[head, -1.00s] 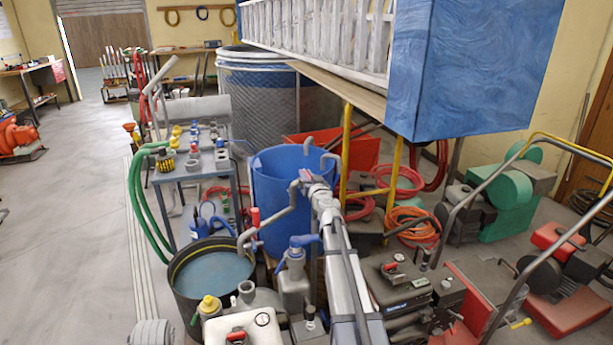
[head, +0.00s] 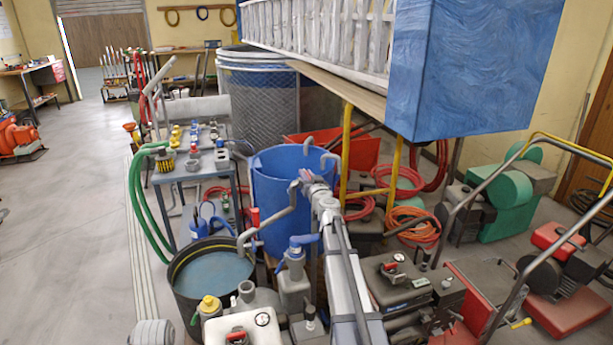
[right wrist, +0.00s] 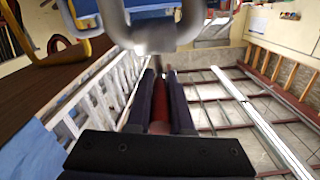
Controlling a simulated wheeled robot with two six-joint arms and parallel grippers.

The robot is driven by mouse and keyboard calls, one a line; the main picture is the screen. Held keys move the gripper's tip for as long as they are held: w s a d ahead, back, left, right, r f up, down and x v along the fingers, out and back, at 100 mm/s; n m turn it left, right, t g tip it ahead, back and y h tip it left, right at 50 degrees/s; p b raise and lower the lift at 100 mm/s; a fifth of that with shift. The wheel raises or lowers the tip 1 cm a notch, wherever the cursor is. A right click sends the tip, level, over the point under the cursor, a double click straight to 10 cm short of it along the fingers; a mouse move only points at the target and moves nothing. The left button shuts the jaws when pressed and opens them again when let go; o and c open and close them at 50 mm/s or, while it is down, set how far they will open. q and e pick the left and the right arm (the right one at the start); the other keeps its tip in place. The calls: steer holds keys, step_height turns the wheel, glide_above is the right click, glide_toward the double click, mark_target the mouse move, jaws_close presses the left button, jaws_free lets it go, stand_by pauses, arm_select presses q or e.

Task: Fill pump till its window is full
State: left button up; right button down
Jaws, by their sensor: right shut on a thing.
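My right gripper (head: 308,184) is at the end of my grey arm, in front of the blue barrel (head: 262,200). In the right wrist view its dark fingers (right wrist: 160,100) are shut on a narrow red piece (right wrist: 160,116), perhaps a handle. A grey bent pipe (head: 272,222) runs near the gripper and down to the black tub (head: 178,290) of water (head: 212,274). Grey pump-like equipment (head: 262,335) with an upright open port (head: 247,290) and a small round dial or window stands at the bottom. I cannot read its level. My left gripper is out of view.
A blue-lever valve (head: 296,250) stands just left of my arm. A bench (head: 190,172) of small parts is at left. Machines crowd the right.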

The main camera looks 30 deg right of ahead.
stand_by(0.4)
steer(key=shift+w+a+m+g+h, duration=0.3)
steer(key=shift+m+g+h, duration=1.05)
steer(key=shift+h, duration=0.4)
steer(key=shift+w+a+m+g+h, duration=0.15)
steer(key=shift+a+m+g+h, duration=0.15)
steer(key=shift+m+g+h, duration=1.15)
steer(key=shift+w+a+m+g+h, duration=0.3)
steer(key=shift+m+g+h, duration=0.7)
steer(key=shift+m+h, duration=0.8)
steer(key=shift+g+h, duration=0.3)
steer(key=shift+h, duration=0.2)
steer(key=c, duration=0.8)
jaws_free()
steer(key=shift+s+a, duration=0.1)
steer(key=shift+s, duration=0.05)
